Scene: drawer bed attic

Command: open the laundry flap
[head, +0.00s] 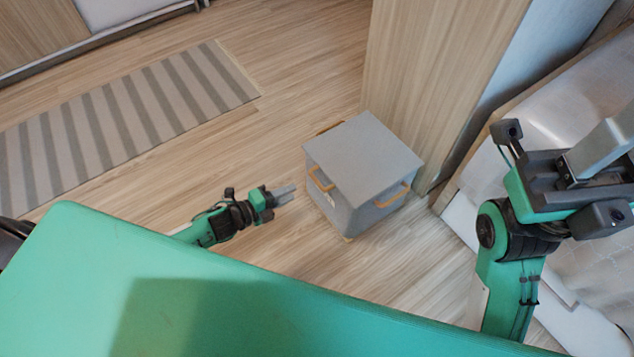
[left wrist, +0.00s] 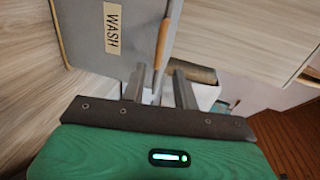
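The laundry box (head: 362,155) is a grey cube with tan handles on its sides. Its flat grey top, the flap, lies down over it. In the left wrist view a grey panel (left wrist: 85,45) carries a "WASH" label (left wrist: 114,28), and a tan handle (left wrist: 162,42) stands out beyond the fingers. My left gripper (head: 287,190) is left of the box, apart from it, its fingers pointing toward the handled side. In the left wrist view its fingers (left wrist: 165,88) are parted, with nothing clearly held. My right gripper (head: 600,150) is raised at the far right; its fingertips are not clear.
A wooden panel (head: 435,75) stands close behind the box. A bed-like white surface (head: 560,105) lies at the right under my right arm. A striped rug (head: 120,120) lies at the left. The wooden floor (head: 290,100) left of the box is clear.

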